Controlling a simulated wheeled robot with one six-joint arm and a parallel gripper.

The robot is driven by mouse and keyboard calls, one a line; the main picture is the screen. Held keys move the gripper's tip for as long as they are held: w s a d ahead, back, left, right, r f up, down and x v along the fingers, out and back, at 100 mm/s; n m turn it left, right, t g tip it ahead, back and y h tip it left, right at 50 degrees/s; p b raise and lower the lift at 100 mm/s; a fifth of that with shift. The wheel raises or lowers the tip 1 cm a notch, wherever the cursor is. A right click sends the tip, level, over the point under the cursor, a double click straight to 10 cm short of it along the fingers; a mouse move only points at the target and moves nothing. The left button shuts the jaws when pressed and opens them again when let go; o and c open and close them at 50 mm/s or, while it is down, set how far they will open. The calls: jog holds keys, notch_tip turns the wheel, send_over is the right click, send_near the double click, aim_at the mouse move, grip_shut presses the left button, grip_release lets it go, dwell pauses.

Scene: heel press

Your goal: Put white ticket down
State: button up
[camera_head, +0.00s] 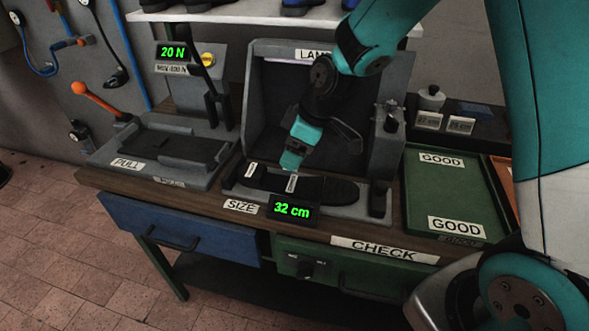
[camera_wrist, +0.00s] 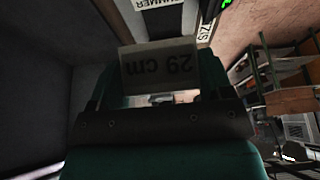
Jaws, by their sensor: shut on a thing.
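The white ticket (camera_wrist: 158,65) shows in the wrist view between my fingers, with "29 cm" upside down on it. In the head view the ticket (camera_head: 292,183) is a small white patch just below my gripper (camera_head: 291,168). My gripper is shut on it, over the size gauge (camera_head: 338,211), whose display reads 32 cm. A dark sole-shaped piece (camera_head: 335,190) lies in the gauge. I cannot tell whether the ticket touches it. A second small white label (camera_head: 250,170) sits at the gauge's left part.
The pull stand (camera_head: 160,150) with an orange-knobbed lever is at left, its display reading 20 N. A grey lamp booth (camera_head: 262,100) rises behind my gripper. The green GOOD tray (camera_head: 445,190) at right looks empty. White cards (camera_head: 429,120) stand behind it.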

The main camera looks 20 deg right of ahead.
aim_at(290, 182)
notch_tip(290, 182, down, 7)
jog(key=shift+r, duration=0.15)
dwell(0.4)
jog(key=o, duration=0.9)
jog(key=shift+s+d+r, duration=0.1)
jog(key=shift+d+r, duration=0.05)
jog(key=shift+r, duration=0.25)
jog(key=s+v, duration=0.1)
jog(key=v, duration=1)
jog(key=s+a+r+m, duration=0.1)
jog(key=s+a+r, duration=0.1)
jog(key=s, duration=0.5)
jog(key=s+a+r+m+g, duration=0.1)
jog(key=s+a+r, duration=0.2)
jog(key=s, duration=0.4)
jog(key=s+a+r+m+g, duration=0.1)
jog(key=s+a+r+m, duration=0.1)
jog(key=s, duration=0.5)
jog(key=shift+s+a+r+y, duration=0.3)
jog(key=shift+a+r, duration=0.35)
jog(key=shift+r, duration=0.25)
